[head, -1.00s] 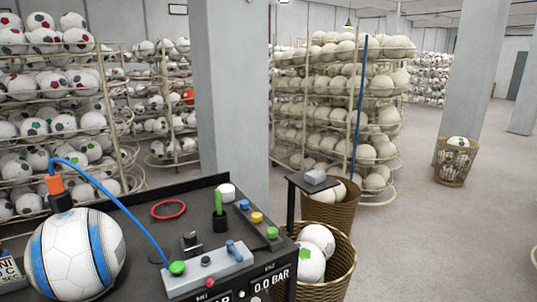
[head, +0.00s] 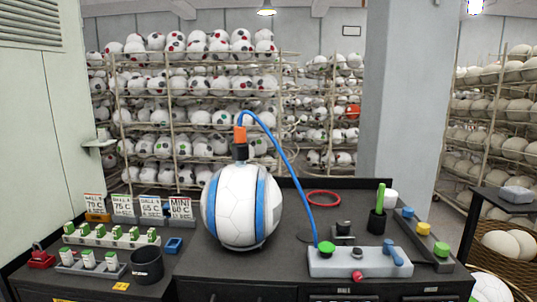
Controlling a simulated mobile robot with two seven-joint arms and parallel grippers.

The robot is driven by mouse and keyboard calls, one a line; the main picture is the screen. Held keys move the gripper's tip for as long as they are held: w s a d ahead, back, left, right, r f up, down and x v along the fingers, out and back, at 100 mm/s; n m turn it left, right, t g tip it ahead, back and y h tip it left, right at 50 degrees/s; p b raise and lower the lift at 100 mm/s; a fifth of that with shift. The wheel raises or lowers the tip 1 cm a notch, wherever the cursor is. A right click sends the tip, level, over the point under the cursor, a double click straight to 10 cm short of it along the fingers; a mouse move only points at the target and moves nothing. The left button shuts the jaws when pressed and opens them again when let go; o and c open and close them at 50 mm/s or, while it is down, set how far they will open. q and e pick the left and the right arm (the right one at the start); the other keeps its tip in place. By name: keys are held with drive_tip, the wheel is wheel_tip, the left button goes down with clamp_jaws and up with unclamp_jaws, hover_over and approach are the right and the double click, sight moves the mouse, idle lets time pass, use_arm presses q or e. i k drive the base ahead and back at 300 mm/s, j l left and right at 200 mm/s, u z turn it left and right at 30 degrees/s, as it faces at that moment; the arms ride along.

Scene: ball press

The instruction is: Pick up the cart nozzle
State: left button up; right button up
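An orange and black nozzle (head: 240,140) stands upright on top of a white and blue ball (head: 240,205). A blue hose (head: 288,158) runs from the nozzle in an arc down to a green fitting (head: 326,248) on a grey control block (head: 350,263). The ball rests on a dark cart top (head: 190,262). I cannot tell whether the nozzle is joined to the ball or only touches it. Neither of my grippers is in view.
Left of the ball are a black cup (head: 147,266), small green-topped bottles (head: 112,260) and label cards (head: 150,207). Right of it are a red ring (head: 323,197) and a black holder (head: 377,222) with a green stick. Ball racks (head: 190,110) and a pillar (head: 408,100) stand behind.

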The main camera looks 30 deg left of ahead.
sight(240, 149)
drive_tip(key=u, duration=1.2)
